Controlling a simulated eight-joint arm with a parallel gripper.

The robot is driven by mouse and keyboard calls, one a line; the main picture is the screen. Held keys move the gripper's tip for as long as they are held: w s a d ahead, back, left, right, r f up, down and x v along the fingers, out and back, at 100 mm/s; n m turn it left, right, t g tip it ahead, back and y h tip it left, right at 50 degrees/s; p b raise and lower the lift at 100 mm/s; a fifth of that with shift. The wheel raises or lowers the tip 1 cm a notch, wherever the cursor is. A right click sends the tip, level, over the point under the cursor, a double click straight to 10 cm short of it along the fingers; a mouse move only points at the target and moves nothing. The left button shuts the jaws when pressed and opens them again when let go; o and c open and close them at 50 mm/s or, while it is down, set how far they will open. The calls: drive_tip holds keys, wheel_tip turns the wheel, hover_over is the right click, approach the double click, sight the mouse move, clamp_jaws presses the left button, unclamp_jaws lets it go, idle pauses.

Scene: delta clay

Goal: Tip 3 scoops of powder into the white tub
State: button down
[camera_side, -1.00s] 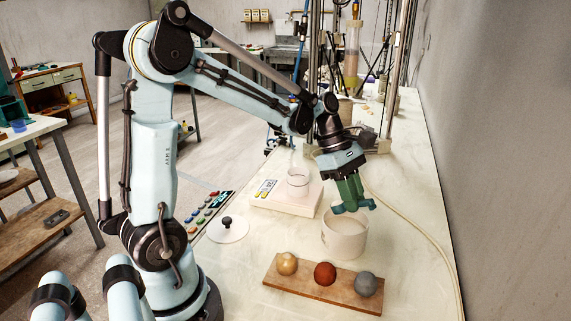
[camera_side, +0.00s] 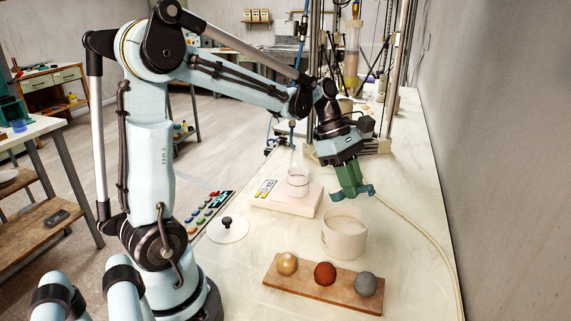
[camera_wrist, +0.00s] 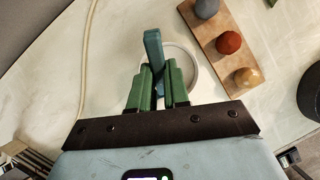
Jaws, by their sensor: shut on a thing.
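The white tub (camera_side: 344,246) stands open on the bench; its rim (camera_wrist: 190,57) shows partly behind the fingers in the wrist view. Its inside is pale, and I cannot tell how much powder is in it. My gripper (camera_side: 353,190) is above and slightly behind the tub, apart from it. Its green fingers are shut on a blue-green tool (camera_wrist: 153,46), which looks like the scoop's handle. The scoop's bowl and any powder in it cannot be made out.
A wooden board (camera_side: 300,286) with gold, red and grey balls lies in front of the tub. A white scale (camera_side: 287,203) with a glass beaker (camera_side: 297,183) stands to the left. A white lid (camera_side: 228,231) with a black knob lies nearer my base. A pale hose (camera_side: 425,228) runs along the right.

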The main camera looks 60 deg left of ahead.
drive_tip(key=a+r+n+y, duration=0.1)
drive_tip(key=a+n, duration=0.1)
drive_tip(key=a, duration=0.6)
drive_tip(key=a+r+n+t, duration=0.1)
drive_tip(key=a+n, duration=0.2)
drive_tip(key=a, duration=0.5)
drive_tip(key=shift+r+y, duration=0.35)
drive_tip(key=shift+y, duration=0.05)
drive_tip(key=shift+s+a, duration=0.1)
drive_tip(key=shift+t, duration=0.3)
drive_tip(key=shift+s+a+r+n+t+h, duration=0.1)
drive_tip(key=shift+s+a+n+t+h, duration=0.2)
drive_tip(key=shift+n+t, duration=0.3)
drive_tip(key=s+n+t, duration=0.1)
drive_tip(key=t, duration=0.2)
drive_tip(key=a+r+n+t, duration=0.1)
drive_tip(key=n+t, duration=0.1)
drive_tip(key=t, duration=0.1)
drive_tip(key=s+a+n+t, duration=0.1)
drive_tip(key=t, duration=0.1)
drive_tip(key=shift+s+r+n+t, duration=0.3)
drive_tip(key=shift+r+n+t, duration=0.1)
drive_tip(key=shift+w, duration=0.1)
